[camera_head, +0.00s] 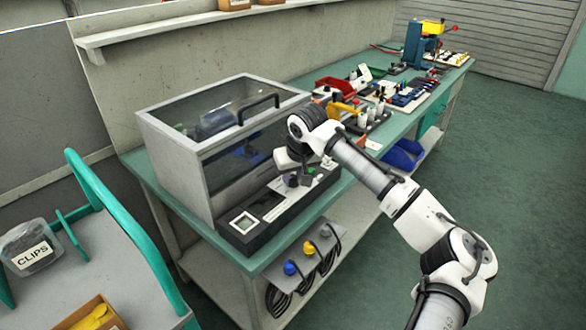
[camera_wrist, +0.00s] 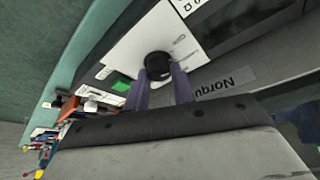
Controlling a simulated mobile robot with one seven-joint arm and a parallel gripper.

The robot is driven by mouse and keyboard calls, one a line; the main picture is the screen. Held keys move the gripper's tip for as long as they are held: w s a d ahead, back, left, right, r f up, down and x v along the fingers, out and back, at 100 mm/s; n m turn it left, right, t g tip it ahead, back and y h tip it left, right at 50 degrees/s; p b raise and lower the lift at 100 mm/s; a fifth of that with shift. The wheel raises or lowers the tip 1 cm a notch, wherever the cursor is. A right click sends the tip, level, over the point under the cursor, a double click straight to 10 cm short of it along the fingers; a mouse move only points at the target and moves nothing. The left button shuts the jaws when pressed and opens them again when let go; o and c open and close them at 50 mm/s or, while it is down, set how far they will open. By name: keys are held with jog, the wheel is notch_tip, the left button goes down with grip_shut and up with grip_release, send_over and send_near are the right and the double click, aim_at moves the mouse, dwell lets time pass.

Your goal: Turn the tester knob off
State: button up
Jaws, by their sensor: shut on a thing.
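The tester is a grey box with a clear lid and black handle (camera_head: 190,150), standing on the green bench. Its dark front panel (camera_head: 240,238) carries a small square display and a white label plate. The black round tester knob (camera_wrist: 158,66) shows on the white plate in the wrist view, with a green button (camera_wrist: 121,83) beside it. My gripper (camera_wrist: 162,80) has its two purple-grey fingers closed on the knob's sides. In the head view my gripper (camera_head: 293,180) reaches down to the panel and hides the knob. The knob's setting cannot be read.
Tools, a red bin (camera_head: 337,88) and small parts fill the bench to the right. Blue and yellow plugs (camera_head: 290,268) with cables hang below the bench front. A teal cart (camera_head: 100,205) with a clips tub (camera_head: 30,248) stands at left. Floor at right is clear.

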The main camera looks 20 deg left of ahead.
jog(key=shift+n+g+y+p, duration=0.35)
jog(key=shift+n+p, duration=0.45)
jog(key=shift+n, duration=0.4)
jog(key=o, duration=1)
jog(key=shift+d, duration=0.1)
jog(key=b+v, duration=0.1)
jog(key=v, duration=1.2)
jog(key=shift+d+r+b, duration=0.1)
jog(key=shift+r+b, duration=0.3)
